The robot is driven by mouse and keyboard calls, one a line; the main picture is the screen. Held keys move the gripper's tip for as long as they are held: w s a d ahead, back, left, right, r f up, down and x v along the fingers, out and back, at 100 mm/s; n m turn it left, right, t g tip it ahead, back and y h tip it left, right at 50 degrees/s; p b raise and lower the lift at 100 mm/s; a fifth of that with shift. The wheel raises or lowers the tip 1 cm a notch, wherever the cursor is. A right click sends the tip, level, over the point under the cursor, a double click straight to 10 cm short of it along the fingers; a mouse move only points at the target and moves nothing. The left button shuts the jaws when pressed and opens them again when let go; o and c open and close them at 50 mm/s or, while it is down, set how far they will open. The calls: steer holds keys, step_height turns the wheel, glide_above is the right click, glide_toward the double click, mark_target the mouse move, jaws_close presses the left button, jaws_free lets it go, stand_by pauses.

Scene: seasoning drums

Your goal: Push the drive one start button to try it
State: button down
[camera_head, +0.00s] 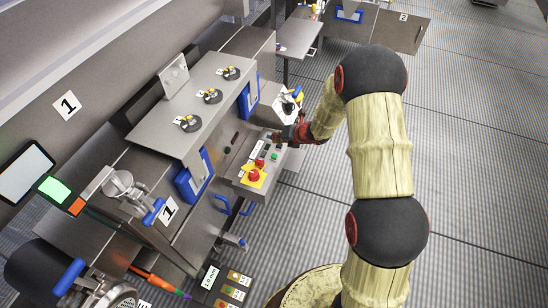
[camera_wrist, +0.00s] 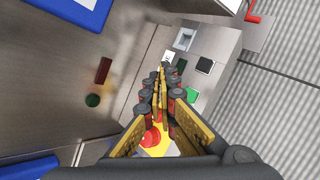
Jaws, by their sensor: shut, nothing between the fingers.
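A sloped steel control panel (camera_head: 246,183) stands at the front of the machine. A green button (camera_head: 273,156) sits on it, and it shows in the wrist view (camera_wrist: 192,95), right of my fingers. I cannot read any label that names drive one. A red mushroom button on a yellow plate (camera_head: 254,175) is lower on the panel; it is partly hidden behind my fingers in the wrist view (camera_wrist: 151,138). My gripper (camera_wrist: 161,76) is shut and empty, its fingers over the panel. In the head view my gripper (camera_head: 281,137) is at the panel's upper end; contact cannot be told.
A dark square button (camera_wrist: 205,65) lies farther along the panel. A green round part (camera_wrist: 92,100) and a dark red bar (camera_wrist: 103,70) are on the steel face at left. Open ribbed floor (camera_head: 470,200) lies to the right.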

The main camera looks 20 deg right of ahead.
mark_target(276, 155)
step_height(276, 155, down, 7)
steer(key=b, duration=0.5)
steer(key=shift+f, duration=0.15)
steer(key=shift+b, duration=0.3)
stand_by(0.8)
steer(key=shift+f, duration=0.35)
steer(key=shift+f+b, duration=0.5)
steer(key=shift+b, duration=0.05)
stand_by(0.6)
stand_by(0.3)
steer(key=shift+r+p, duration=0.75)
steer(key=shift+r, duration=0.15)
steer(key=shift+r, duration=0.1)
step_height(276, 155, up, 5)
steer(key=p, duration=0.4)
